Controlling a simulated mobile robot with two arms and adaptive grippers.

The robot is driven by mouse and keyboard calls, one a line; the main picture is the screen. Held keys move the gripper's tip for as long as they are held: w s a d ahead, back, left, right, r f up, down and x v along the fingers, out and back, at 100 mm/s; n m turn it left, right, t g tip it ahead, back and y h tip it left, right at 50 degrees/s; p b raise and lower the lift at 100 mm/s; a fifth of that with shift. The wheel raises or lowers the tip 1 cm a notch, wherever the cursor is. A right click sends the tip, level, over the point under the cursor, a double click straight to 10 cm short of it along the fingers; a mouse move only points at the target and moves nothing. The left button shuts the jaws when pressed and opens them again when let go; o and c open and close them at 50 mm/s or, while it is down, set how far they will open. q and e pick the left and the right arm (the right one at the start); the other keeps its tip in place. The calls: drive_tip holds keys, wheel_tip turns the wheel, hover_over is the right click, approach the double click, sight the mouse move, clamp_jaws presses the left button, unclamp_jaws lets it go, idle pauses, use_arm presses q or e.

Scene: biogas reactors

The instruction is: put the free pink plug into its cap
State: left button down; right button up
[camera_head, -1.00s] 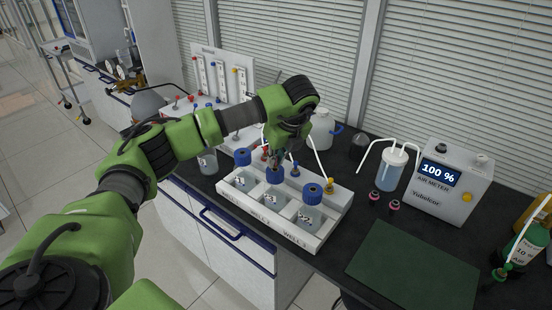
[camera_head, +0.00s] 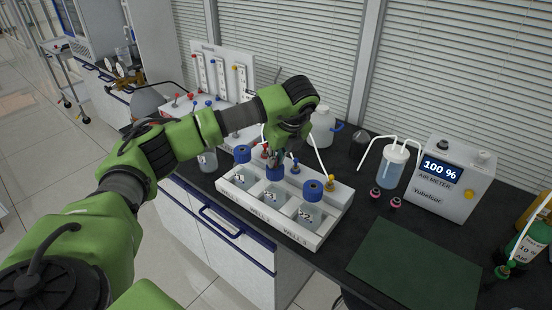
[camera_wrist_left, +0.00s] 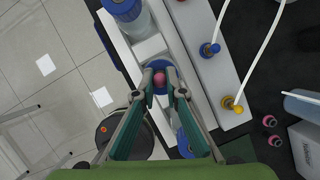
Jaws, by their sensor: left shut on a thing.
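My left gripper (camera_head: 275,158) is over the middle bottle of the white three-well rack (camera_head: 262,222). In the left wrist view, its fingers (camera_wrist_left: 162,88) are shut on a small pink plug (camera_wrist_left: 158,80). The plug shows against the blue cap (camera_wrist_left: 153,65) of the middle bottle, which also shows in the head view (camera_head: 274,173). I cannot tell whether the plug touches the cap or is in its hole. Two other pink-topped pieces (camera_head: 375,193) (camera_head: 395,202) stand on the bench right of the rack. My right gripper is not in view.
Blue-capped bottles stand in the left (camera_head: 242,153) and right (camera_head: 312,188) wells. Blue (camera_head: 295,168) and yellow (camera_head: 330,183) fittings with white tubes rise behind the caps. A washing bottle (camera_head: 393,170), the air meter (camera_head: 450,180) and a clear green mat (camera_head: 415,264) lie to the right.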

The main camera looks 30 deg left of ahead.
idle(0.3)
use_arm(q)
drive_tip(key=c, duration=2)
unclamp_jaws()
drive_tip(key=shift+r, duration=0.15)
drive_tip(key=v, duration=1.1)
drive_tip(key=shift+s+d+r, duration=0.1)
drive_tip(key=shift+d+r, duration=0.1)
drive_tip(key=shift+r, duration=0.1)
